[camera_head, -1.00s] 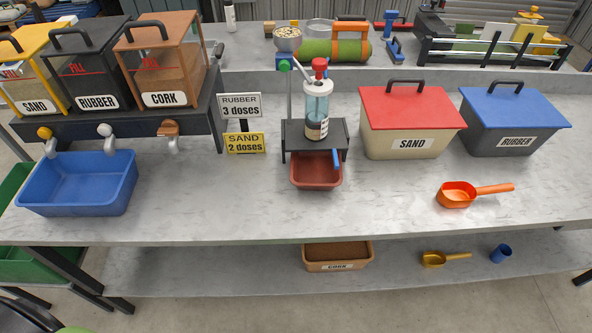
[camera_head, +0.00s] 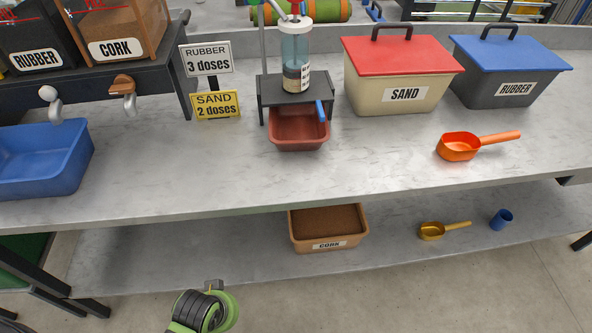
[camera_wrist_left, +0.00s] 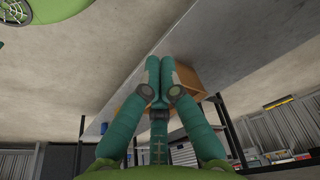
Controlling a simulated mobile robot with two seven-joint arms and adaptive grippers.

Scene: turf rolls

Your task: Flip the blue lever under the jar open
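The jar (camera_head: 295,62) is a clear cylinder with a blue tint, a dark band and a label low down. It stands on a black stand (camera_head: 285,90) on the bench. The blue lever (camera_head: 320,111) sticks out at the stand's front right and slants downward above a red-brown tray (camera_head: 298,135). My left gripper (camera_wrist_left: 160,62) shows in the left wrist view with its teal fingers together and nothing visible between them. It is apart from the lever, near the lower shelf. A green and black part of my arm shows at the head view's bottom. My right gripper is not in view.
A SAND bin (camera_head: 403,80), a RUBBER bin (camera_head: 510,72) and an orange scoop (camera_head: 460,147) are right of the stand. Dose signs (camera_head: 207,58) and a blue tub (camera_head: 45,165) are left. A CORK box (camera_head: 328,229) is on the lower shelf. The bench front is clear.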

